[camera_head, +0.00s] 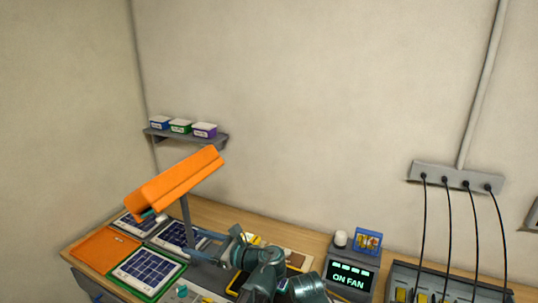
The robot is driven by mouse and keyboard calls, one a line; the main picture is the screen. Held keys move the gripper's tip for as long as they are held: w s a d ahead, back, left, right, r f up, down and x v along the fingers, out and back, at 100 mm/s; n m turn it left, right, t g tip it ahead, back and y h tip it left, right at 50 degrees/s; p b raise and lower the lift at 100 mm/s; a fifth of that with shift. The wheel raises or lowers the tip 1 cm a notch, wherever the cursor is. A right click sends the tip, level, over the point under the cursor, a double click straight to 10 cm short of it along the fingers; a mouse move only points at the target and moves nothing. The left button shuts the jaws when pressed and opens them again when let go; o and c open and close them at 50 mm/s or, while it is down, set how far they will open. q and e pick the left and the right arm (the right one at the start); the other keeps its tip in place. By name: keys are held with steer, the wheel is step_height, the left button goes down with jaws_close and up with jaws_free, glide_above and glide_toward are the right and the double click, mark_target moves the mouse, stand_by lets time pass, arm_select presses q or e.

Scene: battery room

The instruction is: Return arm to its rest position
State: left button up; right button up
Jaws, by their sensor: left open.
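My left gripper (203,246) is in the lower middle of the head view, over the workbench (216,216). Its two fingers point left and stand apart, with nothing seen between them. The teal links of my arm (262,268) run from it down to the bottom edge. The fingers are near the lamp's grey post and the trays; whether they touch anything cannot be told. My right gripper is not in view.
An orange lamp (177,182) stands above several dark-celled trays (148,270) and an orange mat (104,248). Right of my arm are an "ON FAN" box (349,278) and a grey unit with hanging black cables (447,214). A wall shelf (185,137) holds three small boxes.

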arm_select(q)
steer(key=s+d+f+n+g+h+b, duration=0.1)
steer(key=s+d+f+n+h, duration=0.15)
steer(key=f, duration=0.35)
steer(key=s+d+f+n+g+h+b, duration=0.1)
steer(key=s+d+f+n+h, duration=0.1)
steer(key=f+n+h, duration=0.3)
steer(key=s+d+f+n+g+h+b, duration=0.1)
steer(key=s+d+f+n, duration=0.15)
steer(key=f, duration=0.45)
steer(key=s+d+f+n+g+h+b, duration=0.2)
steer(key=s+d+f+n+h, duration=0.4)
steer(key=d, duration=0.5)
steer(key=shift+s+d+f+n+g, duration=0.3)
steer(key=shift+s+d+f+n, duration=0.1)
steer(key=shift+s+f, duration=0.25)
